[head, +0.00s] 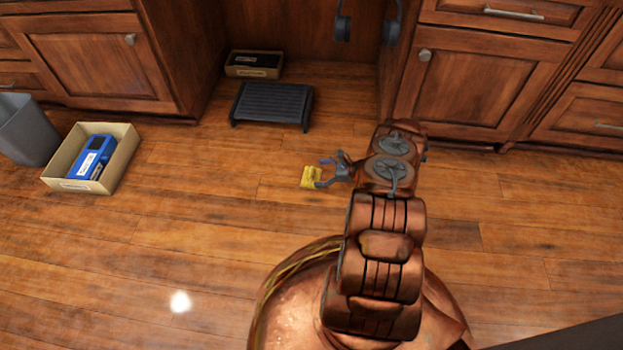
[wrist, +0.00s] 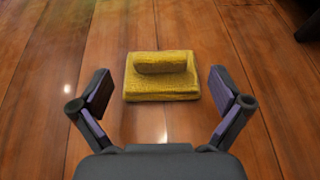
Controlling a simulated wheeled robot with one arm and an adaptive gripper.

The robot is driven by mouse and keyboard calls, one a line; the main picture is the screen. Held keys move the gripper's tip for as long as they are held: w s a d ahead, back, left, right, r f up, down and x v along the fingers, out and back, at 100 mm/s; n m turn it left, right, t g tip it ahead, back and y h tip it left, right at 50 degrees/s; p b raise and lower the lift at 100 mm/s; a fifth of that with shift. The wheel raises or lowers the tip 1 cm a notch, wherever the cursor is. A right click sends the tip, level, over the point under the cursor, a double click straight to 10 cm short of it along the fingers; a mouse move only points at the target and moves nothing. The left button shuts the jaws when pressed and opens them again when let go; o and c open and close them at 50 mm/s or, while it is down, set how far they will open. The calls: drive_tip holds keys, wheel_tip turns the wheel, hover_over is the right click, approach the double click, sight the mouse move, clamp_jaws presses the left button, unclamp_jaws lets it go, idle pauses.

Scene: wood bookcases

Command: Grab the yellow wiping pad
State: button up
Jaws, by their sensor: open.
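The yellow wiping pad (head: 311,177) lies on the wooden floor in the head view, just left of my gripper (head: 325,173). In the wrist view the yellow pad (wrist: 161,88) is a flat block with a raised yellow ridge on top. My gripper (wrist: 162,100) is open in the wrist view, with one finger on each side of the pad's near part. Gaps of floor show between the pad and both fingers. Nothing is held. In the head view, the pad's right edge is close to the fingertips.
A black footrest (head: 272,104) stands behind, before a box (head: 253,74) in the desk opening. A cardboard box (head: 64,161) holding a blue item (head: 92,158) and a grey bin (head: 27,130) stand at left. Wood cabinets (head: 478,88) line the back. Floor around the pad is clear.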

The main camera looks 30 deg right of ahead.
sight(313, 173)
drive_tip(key=b+x, duration=0.1)
drive_tip(key=x, duration=0.2)
drive_tip(key=shift+w+a+f, duration=0.1)
drive_tip(key=shift+w, duration=0.05)
drive_tip(key=c, duration=0.9)
